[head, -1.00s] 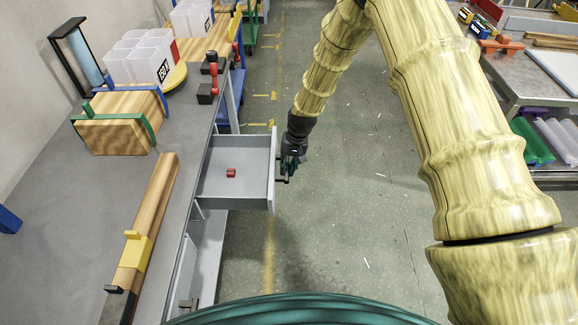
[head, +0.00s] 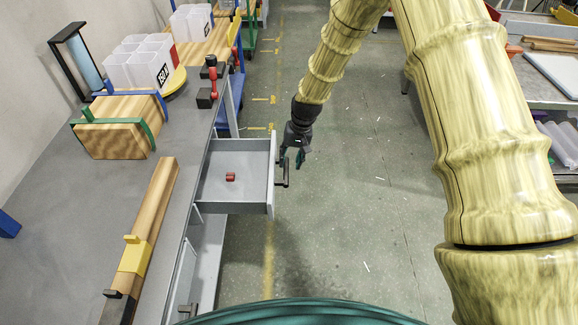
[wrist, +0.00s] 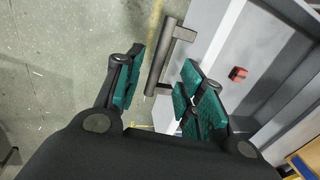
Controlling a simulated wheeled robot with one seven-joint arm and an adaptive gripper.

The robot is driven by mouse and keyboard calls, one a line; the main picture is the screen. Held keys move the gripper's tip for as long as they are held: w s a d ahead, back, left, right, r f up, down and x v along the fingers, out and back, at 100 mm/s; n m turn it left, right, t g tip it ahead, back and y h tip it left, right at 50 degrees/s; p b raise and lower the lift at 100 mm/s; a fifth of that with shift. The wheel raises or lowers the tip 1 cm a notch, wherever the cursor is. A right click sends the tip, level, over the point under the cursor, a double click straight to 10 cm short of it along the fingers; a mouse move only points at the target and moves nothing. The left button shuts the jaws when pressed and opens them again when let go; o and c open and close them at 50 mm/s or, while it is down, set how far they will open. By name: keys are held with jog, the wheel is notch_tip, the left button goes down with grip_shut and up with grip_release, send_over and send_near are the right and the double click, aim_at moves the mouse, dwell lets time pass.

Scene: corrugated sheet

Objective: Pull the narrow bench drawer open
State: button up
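The narrow bench drawer (head: 235,207) is pulled out from the grey bench, with a small red block (head: 230,177) lying inside it. Its dark bar handle (head: 284,171) is on the front panel, facing right. My gripper (head: 292,160) is just off the drawer front, near the far end of the handle. In the wrist view, my gripper (wrist: 155,88) has its green-padded fingers spread apart. The handle (wrist: 168,55) shows beyond and between the fingertips, and nothing is held. The drawer interior and red block (wrist: 238,74) also show there.
The bench top (head: 95,200) holds a clamped wooden block (head: 115,140), a long wooden bar (head: 150,215), white bins (head: 140,62) and a red-and-black tool (head: 212,82). Another handle (head: 188,309) is lower on the bench. The floor (head: 340,230) right of the drawer is clear.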

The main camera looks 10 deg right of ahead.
jog(key=shift+s+d+r, duration=0.1)
jog(key=shift+d+r, duration=0.1)
jog(key=shift+r, duration=0.75)
jog(key=shift+w+d+r, duration=0.1)
jog(key=shift+d+r, duration=0.05)
jog(key=shift+r, duration=0.8)
jog(key=shift+s+d+r, duration=0.1)
jog(key=shift+d+r, duration=0.1)
jog(key=shift+r, duration=0.75)
jog(key=s+d+f, duration=0.2)
jog(key=s+f, duration=0.8)
jog(key=f, duration=0.1)
jog(key=s+d+f, duration=0.1)
jog(key=s+f, duration=0.2)
jog(key=s, duration=0.8)
jog(key=s+d+f+n+h, duration=0.1)
jog(key=s+f, duration=0.3)
jog(key=s, duration=0.8)
jog(key=s+d+f+h, duration=0.1)
jog(key=s+d+f, duration=0.2)
jog(key=s, duration=0.9)
jog(key=shift+s+f+n, duration=0.2)
jog(key=shift+s+n, duration=0.05)
jog(key=shift+n, duration=0.15)
jog(key=shift+d, duration=0.1)
